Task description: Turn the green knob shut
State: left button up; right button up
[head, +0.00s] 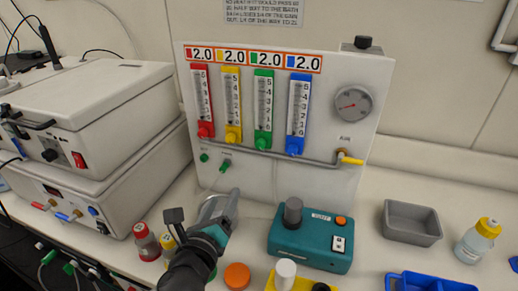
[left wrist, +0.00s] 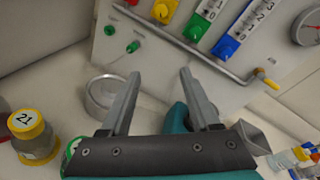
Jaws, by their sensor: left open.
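The white gas panel has a row of flowmeters, red, yellow, green and blue. The green knob (head: 262,143) is at the foot of the green flowmeter (head: 263,100), between the yellow knob (head: 233,134) and the blue knob (head: 294,146). The green knob also shows in the left wrist view (left wrist: 193,31), near the top and beyond my finger tips. My left gripper (head: 224,203) is below and in front of the panel, apart from the knob. In the left wrist view its two fingers (left wrist: 160,74) are spread with nothing between them. My right gripper is not in view.
A metal pipe (head: 285,155) crosses just below the knobs. Two small green fittings (left wrist: 133,47) are at the panel's lower left. A teal device (head: 305,250), a grey tray (head: 411,222) and bottles (head: 147,243) stand on the bench. A clear round vessel (left wrist: 101,96) is beside my left finger.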

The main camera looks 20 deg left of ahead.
aim_at(259, 147)
pick_arm(q)
jog(key=w+d+r+m+h, duration=0.1)
jog(key=w+m, duration=0.1)
jog(key=w, duration=0.3)
jog(key=w+d+r+m+t, duration=0.1)
jog(key=w+m, duration=0.2)
jog(key=w, duration=0.3)
jog(key=w+d+r+m+t+h, duration=0.1)
jog(key=w+m, duration=0.2)
jog(key=w, duration=0.3)
jog(key=shift+w+h, duration=0.1)
jog(key=shift+h, duration=0.2)
grip_shut()
dwell(0.3)
